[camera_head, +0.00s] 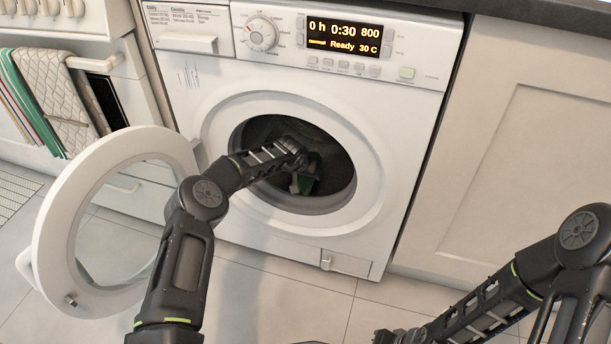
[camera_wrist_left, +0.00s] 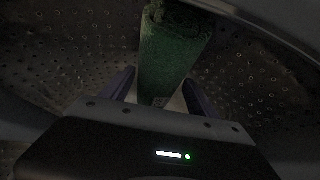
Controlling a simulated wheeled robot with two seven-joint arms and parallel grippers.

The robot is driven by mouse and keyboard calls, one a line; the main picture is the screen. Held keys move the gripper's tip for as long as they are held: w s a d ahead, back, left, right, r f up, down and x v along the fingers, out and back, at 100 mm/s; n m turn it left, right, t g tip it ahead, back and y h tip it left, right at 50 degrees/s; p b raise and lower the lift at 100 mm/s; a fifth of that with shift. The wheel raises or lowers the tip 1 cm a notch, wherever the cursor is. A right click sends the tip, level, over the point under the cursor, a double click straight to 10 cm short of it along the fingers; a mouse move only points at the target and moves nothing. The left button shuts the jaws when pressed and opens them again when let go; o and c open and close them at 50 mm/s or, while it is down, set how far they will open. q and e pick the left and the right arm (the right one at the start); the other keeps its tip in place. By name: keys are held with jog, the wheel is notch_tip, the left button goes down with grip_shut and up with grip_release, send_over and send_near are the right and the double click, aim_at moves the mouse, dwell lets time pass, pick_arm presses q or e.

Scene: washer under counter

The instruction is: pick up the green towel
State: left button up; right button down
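The green towel (camera_wrist_left: 172,55) is rolled or folded and lies inside the washer drum. In the left wrist view it runs from the top middle down between the two fingers of my left gripper (camera_wrist_left: 160,92). The fingers stand apart on either side of the towel, with a narrow dark gap at the left one. The drum is dark, so any contact is hard to judge. In the head view my left gripper (camera_head: 306,176) is inside the drum opening, and a little of the green towel (camera_head: 306,184) shows there. My right gripper's fingers are outside the head view.
The washer (camera_head: 225,75) stands under the counter with its round door (camera_head: 60,215) swung open to the left. The door opening's rim (camera_head: 365,185) surrounds my left wrist. The tiled floor (camera_head: 270,305) in front is clear.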

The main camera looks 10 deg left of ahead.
pick_arm(q)
jog(key=c, duration=1.2)
jog(key=shift+r, duration=0.2)
